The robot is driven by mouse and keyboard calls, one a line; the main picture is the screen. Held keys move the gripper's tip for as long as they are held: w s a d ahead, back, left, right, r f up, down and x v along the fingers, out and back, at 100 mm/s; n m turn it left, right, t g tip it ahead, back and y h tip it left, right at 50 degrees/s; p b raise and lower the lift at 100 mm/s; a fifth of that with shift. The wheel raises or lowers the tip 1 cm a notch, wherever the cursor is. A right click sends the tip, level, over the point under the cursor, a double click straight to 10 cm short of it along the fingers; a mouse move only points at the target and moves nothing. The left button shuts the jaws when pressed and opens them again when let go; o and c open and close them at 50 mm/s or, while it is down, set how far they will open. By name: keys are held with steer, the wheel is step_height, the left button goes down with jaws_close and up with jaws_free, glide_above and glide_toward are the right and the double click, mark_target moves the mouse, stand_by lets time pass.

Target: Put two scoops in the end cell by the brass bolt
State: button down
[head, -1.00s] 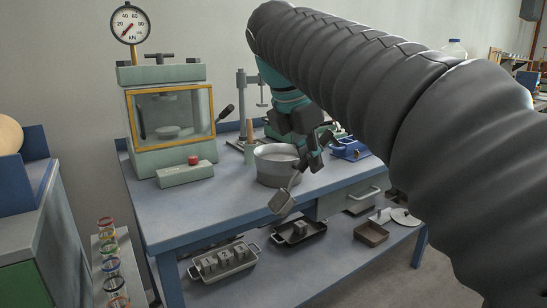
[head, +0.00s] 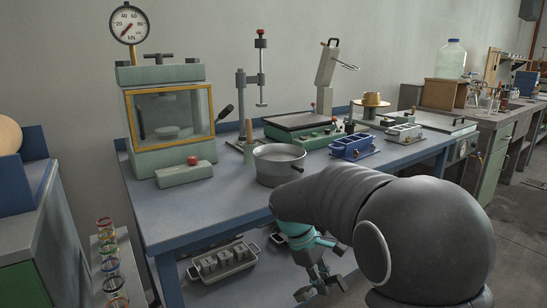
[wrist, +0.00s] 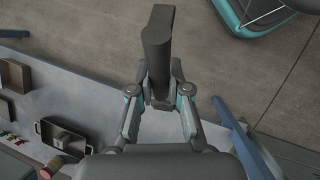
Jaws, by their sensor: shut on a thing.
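My gripper (head: 318,284) hangs low in front of the bench in the head view, past its front edge. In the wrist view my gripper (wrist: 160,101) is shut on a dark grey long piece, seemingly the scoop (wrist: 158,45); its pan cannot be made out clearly. The round grey bowl (head: 279,163) stands on the bench top with pale material inside. A blue mould (head: 352,147) with open cells sits to its right. A grey mould (head: 403,132) with cells sits farther right. No brass bolt can be made out at this size.
A press (head: 168,110) with a gauge stands at the back left. A green-based device (head: 303,130) stands behind the bowl. A tray with grey cubes (head: 222,262) sits on the lower shelf. Concrete floor lies below my gripper in the wrist view.

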steer(key=w+d+f+m+g+y+b, duration=0.1)
steer(key=f+m, duration=0.4)
steer(key=f, duration=0.9)
steer(key=w+d+f+m+g+y+b, duration=0.1)
steer(key=f+m, duration=0.4)
steer(key=f, duration=0.9)
steer(key=shift+d+f+g+y+b, duration=0.25)
steer(key=shift+d+g+y+b, duration=0.15)
steer(key=shift+d+b, duration=0.65)
steer(key=shift+w+a, duration=0.1)
steer(key=shift+a, duration=0.05)
